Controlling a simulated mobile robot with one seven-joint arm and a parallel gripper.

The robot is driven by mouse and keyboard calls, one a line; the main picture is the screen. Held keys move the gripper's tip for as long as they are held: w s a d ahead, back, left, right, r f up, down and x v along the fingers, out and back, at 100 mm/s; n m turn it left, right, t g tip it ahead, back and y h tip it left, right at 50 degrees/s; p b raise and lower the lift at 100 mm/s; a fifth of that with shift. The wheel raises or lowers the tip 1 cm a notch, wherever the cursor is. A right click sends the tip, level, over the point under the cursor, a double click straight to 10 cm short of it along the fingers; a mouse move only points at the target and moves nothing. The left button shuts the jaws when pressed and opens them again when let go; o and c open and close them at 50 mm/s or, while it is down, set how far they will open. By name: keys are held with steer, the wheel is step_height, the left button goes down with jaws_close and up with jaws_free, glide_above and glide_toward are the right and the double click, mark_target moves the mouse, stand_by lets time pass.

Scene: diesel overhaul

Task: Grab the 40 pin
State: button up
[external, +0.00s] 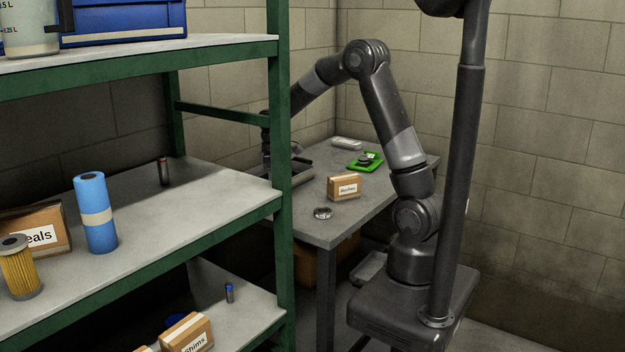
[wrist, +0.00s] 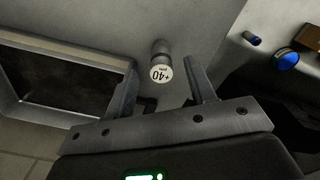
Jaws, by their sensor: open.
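The 40 pin (wrist: 161,60) is a small grey cylinder with a white end face marked "+40" in the wrist view. It stands on a grey surface, and its marked face points toward the camera. My gripper (wrist: 160,67) is open, with one finger to the left of the pin and one to the right. The pin appears near the fingertips, with gaps on both sides. I cannot tell how deep it sits between the fingers. In the external view the green shelf post partly hides my wrist, and I cannot make out the pin or fingertips.
A dark, pale-rimmed tray (wrist: 125,68) lies close left of my gripper. A small blue-ended cylinder (wrist: 252,39) and a larger round blue thing (wrist: 287,61) are at right. The workbench (external: 375,209) holds a labelled box (external: 344,186) and a green tray (external: 366,167). A green shelf post (external: 279,180) stands nearby.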

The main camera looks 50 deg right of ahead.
step_height(320, 180, down, 5)
steer(key=shift+w+a+r, duration=0.15)
steer(key=shift+r, duration=0.05)
jaws_close()
stand_by(0.5)
steer(key=shift+r, duration=0.15)
